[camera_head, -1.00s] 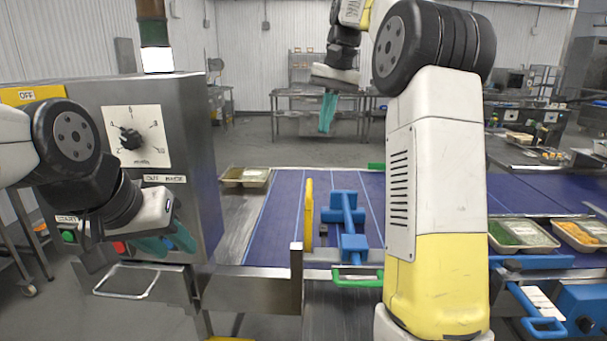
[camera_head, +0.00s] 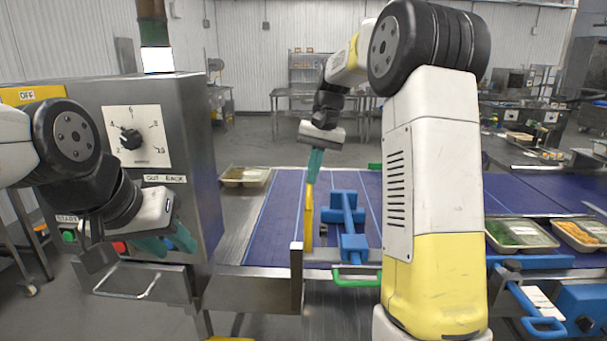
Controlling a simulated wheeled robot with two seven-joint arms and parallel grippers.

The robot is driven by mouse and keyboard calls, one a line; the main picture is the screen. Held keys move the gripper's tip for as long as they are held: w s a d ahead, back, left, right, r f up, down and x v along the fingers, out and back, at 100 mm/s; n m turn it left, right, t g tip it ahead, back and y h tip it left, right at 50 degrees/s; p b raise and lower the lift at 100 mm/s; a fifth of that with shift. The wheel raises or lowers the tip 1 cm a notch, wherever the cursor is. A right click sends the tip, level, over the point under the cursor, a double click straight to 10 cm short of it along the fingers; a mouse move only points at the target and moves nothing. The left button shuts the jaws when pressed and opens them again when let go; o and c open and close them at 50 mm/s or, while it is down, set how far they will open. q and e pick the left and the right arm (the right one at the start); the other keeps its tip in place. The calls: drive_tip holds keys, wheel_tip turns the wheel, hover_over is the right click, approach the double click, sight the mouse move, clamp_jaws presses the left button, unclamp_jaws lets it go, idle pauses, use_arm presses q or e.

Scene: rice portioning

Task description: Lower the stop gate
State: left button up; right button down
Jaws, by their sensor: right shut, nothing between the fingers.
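The stop gate appears to be the upright yellow bar (camera_head: 309,222) at the near end of the blue conveyor. It stands upright beside a blue fixture. My right gripper (camera_head: 315,166) is shut and empty, pointing down with its teal fingertips at the top of the yellow bar. The fingers hide the bar's top end, and I cannot tell whether they touch it.
The blue fixture (camera_head: 347,215) stands just right of the bar, with a green handle (camera_head: 357,278) below it. A food tray (camera_head: 245,176) sits at the left of the blue belt (camera_head: 285,200). Filled trays (camera_head: 520,234) lie at the right. My right arm hides part of the belt.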

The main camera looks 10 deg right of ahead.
drive_tip(key=shift+f, duration=0.1)
wheel_tip(320, 180, down, 7)
drive_tip(key=shift+r, duration=0.15)
drive_tip(key=shift+s+f, duration=0.15)
drive_tip(key=shift+f, duration=0.1)
idle(0.3)
wheel_tip(320, 180, up, 13)
drive_tip(key=d, duration=0.3)
drive_tip(key=s+r+t, duration=0.1)
drive_tip(key=s+r, duration=0.2)
drive_tip(key=s, duration=0.2)
drive_tip(key=s+a+f+n+t, duration=0.1)
drive_tip(key=s+f, duration=0.3)
drive_tip(key=s, duration=0.6)
drive_tip(key=s+a+f+n+t, duration=0.1)
drive_tip(key=s+f+t, duration=0.2)
drive_tip(key=s, duration=0.8)
drive_tip(key=shift+s+f+n+t, duration=0.3)
drive_tip(key=shift+f+n+t, duration=0.1)
